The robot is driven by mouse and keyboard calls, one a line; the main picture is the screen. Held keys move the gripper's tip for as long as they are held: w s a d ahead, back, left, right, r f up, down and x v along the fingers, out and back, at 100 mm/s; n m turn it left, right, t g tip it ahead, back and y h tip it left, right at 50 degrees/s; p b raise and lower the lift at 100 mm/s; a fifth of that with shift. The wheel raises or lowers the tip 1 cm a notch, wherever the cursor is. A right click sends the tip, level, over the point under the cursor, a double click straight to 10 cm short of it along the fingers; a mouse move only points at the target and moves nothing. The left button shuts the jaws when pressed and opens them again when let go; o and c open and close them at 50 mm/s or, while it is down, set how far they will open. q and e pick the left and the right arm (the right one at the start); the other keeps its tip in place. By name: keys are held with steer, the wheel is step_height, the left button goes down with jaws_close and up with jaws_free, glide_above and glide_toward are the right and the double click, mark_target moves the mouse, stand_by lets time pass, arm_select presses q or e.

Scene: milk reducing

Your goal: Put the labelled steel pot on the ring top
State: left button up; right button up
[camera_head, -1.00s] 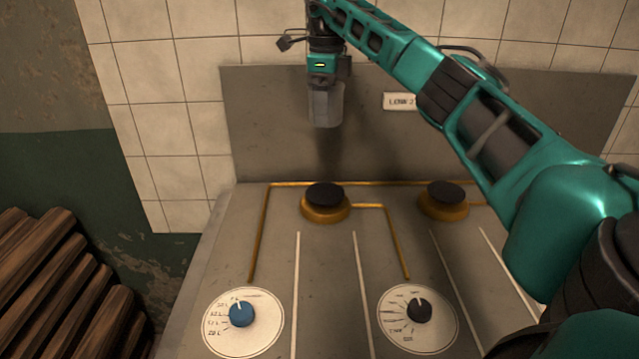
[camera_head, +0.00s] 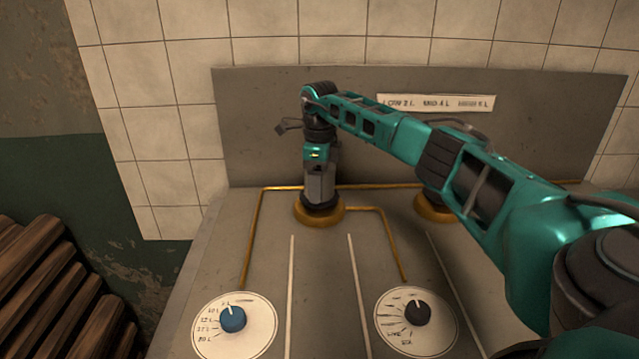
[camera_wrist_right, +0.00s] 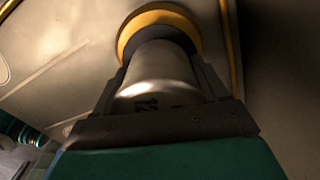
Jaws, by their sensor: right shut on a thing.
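The steel pot (camera_head: 320,185) is a small grey cylinder in the head view, upright at the left burner. In the right wrist view the pot (camera_wrist_right: 158,75) shows a dark mark like "12" near its lower edge. My right gripper (camera_head: 319,180) is shut on the pot from above, with a finger on each side of it. The left ring top (camera_head: 319,215) is a brass ring with a dark cap, directly under the pot. It also shows in the right wrist view (camera_wrist_right: 160,17). Whether the pot touches the cap is hard to tell. My left gripper is not in view.
A second brass ring top (camera_head: 436,208) stands to the right, partly behind my right arm. A blue knob (camera_head: 233,319) and a black knob (camera_head: 417,312) sit at the front. A label strip (camera_head: 436,103) is on the back panel. Stacked wood (camera_head: 45,290) lies at left.

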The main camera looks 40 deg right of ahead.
steer(key=shift+f, duration=0.1)
steer(key=o, duration=1.2)
step_height(320, 180, up, 12)
steer(key=shift+r+p, duration=0.2)
steer(key=shift+p, duration=0.6)
steer(key=shift+f, duration=0.1)
